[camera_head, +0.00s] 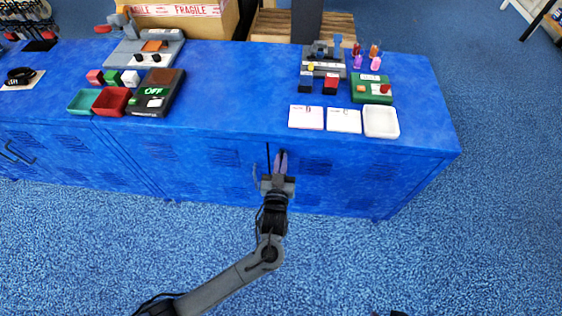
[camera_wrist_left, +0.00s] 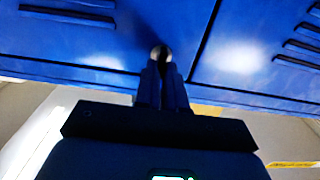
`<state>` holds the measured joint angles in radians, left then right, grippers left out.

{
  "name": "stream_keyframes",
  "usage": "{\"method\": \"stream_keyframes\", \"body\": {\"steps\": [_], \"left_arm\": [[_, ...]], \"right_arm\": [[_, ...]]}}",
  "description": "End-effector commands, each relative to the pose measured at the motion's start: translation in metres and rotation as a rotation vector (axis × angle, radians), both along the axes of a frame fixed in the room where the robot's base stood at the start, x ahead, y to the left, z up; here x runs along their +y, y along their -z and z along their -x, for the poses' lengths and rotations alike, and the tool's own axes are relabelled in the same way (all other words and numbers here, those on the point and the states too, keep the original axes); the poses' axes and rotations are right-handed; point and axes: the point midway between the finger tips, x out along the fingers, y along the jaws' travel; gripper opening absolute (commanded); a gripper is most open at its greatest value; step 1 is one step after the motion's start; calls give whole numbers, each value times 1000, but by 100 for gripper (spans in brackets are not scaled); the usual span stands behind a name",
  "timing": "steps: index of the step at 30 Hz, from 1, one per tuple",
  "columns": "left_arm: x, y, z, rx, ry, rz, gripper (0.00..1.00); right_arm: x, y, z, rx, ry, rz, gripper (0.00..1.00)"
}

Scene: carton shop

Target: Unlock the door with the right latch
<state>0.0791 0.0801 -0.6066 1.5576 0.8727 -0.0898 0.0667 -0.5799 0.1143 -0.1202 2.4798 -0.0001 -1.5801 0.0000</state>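The blue cabinet (camera_head: 240,165) has a front with louvred doors. A door seam also shows in the left wrist view, to the right of my fingers. A small round metal knob (camera_wrist_left: 162,52) on the blue front sits at the tips of my left gripper (camera_wrist_left: 162,68); I take it for the latch. The two fingers are close together with the knob between their tips. In the head view my left gripper (camera_head: 280,158) points at the cabinet front just right of a dark seam, and the knob is hidden there. My right gripper is not in view.
The top carries a black OFF device (camera_head: 157,92), a red bin (camera_head: 111,101), a teal bin (camera_head: 84,101), white cards (camera_head: 306,117), a white tray (camera_head: 381,121) and a green box (camera_head: 371,89). The middle top is clear. Blue carpet (camera_head: 400,250) lies open in front.

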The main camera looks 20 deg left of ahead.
Motion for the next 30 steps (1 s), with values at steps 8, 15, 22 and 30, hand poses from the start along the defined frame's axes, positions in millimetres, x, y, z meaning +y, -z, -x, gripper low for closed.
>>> {"method": "stream_keyframes", "body": {"steps": [8, 15, 22, 30], "left_arm": [[0, -1, 0, 3, 0, -11, 0], [0, -4, 0, 26, -1, -90, 0], [-3, -6, -1, 74, 0, -254, 0], [-4, -4, -1, 142, -1, -501, 0]], "right_arm": [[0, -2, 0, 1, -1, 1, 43], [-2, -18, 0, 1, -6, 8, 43], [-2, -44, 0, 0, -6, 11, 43], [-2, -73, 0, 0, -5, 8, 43]]}}
